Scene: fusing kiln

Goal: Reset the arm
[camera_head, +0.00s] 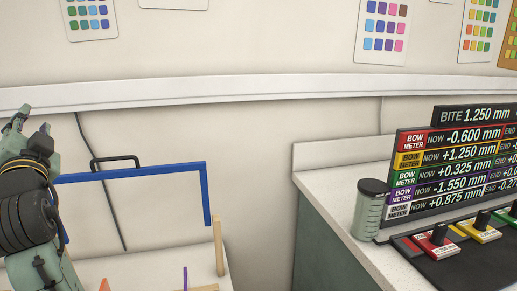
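My gripper (27,128) shows at the left edge of the head view, at the end of my raised arm. Its grey-green fingers point upward near the wall. The view is too small and side-on to show the gap between the fingertips. I see no object at the fingertips. Part of my arm runs off the lower left of the picture.
A blue frame (180,168) with a wooden post (219,246) stands beside my arm. At right, a counter (330,189) holds a lidded jar (369,214), bow meter displays (450,160) and coloured switch blocks (437,243). Colour charts hang on the wall.

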